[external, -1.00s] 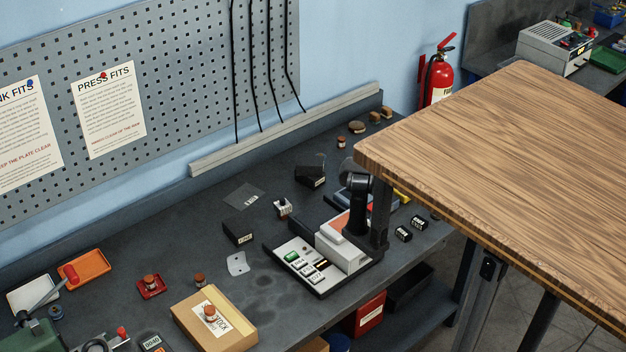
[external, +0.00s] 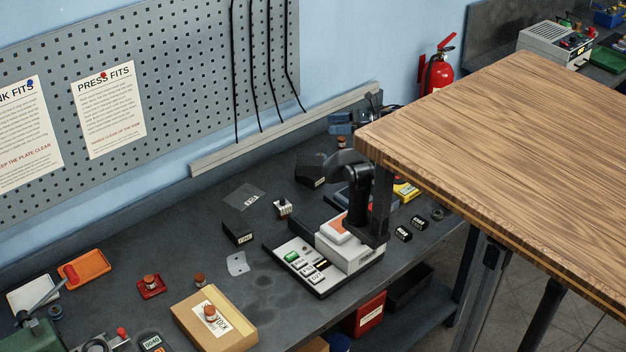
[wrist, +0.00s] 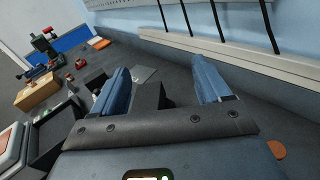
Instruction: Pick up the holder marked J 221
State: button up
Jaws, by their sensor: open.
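Several small dark labelled blocks stand on the grey bench; their markings are too small to read, so I cannot tell which is J 221. One dark block (external: 238,232) with a white label is left of centre, and a black-and-white holder (external: 282,208) is right of it. Two more labelled blocks (external: 403,233) (external: 419,222) stand at the right edge. My gripper (external: 341,123) has blue fingers over the bench's back right. In the wrist view my gripper (wrist: 161,68) is wide open and empty, with a black block (wrist: 148,96) visible between the fingers, beyond them.
A labelled tray with a white-and-orange device (external: 350,258) stands at centre right. A larger black box (external: 311,172) is behind it. A cardboard box (external: 212,322) and red and orange trays (external: 84,267) are at left. A grey rail (external: 285,132) runs along the wall.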

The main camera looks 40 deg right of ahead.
jog(key=s+a+f+n+g+y, duration=0.1)
jog(key=a+f+g, duration=0.15)
jog(key=a, duration=0.55)
jog(key=s+a+f+n+g, duration=0.1)
jog(key=s+a+n+g, duration=0.15)
jog(key=a, duration=0.45)
jog(key=s+a+f+n+g+y, duration=0.1)
jog(key=a+g, duration=0.2)
jog(key=a, duration=0.5)
jog(key=n+h+b, duration=0.2)
jog(key=n+b, duration=0.1)
send_near(283, 208)
jog(key=w+f, duration=0.1)
jog(key=w+a+f, duration=0.1)
jog(key=shift+w+f+g, duration=0.25)
jog(key=shift+f+g, duration=0.15)
jog(key=shift+a+f+p, duration=0.15)
jog(key=shift+a+p, duration=0.05)
jog(key=shift+p, duration=0.15)
jog(key=p+x, duration=0.2)
jog(key=x, duration=0.5)
jog(key=shift+a, duration=0.15)
jog(key=c, duration=1.4)
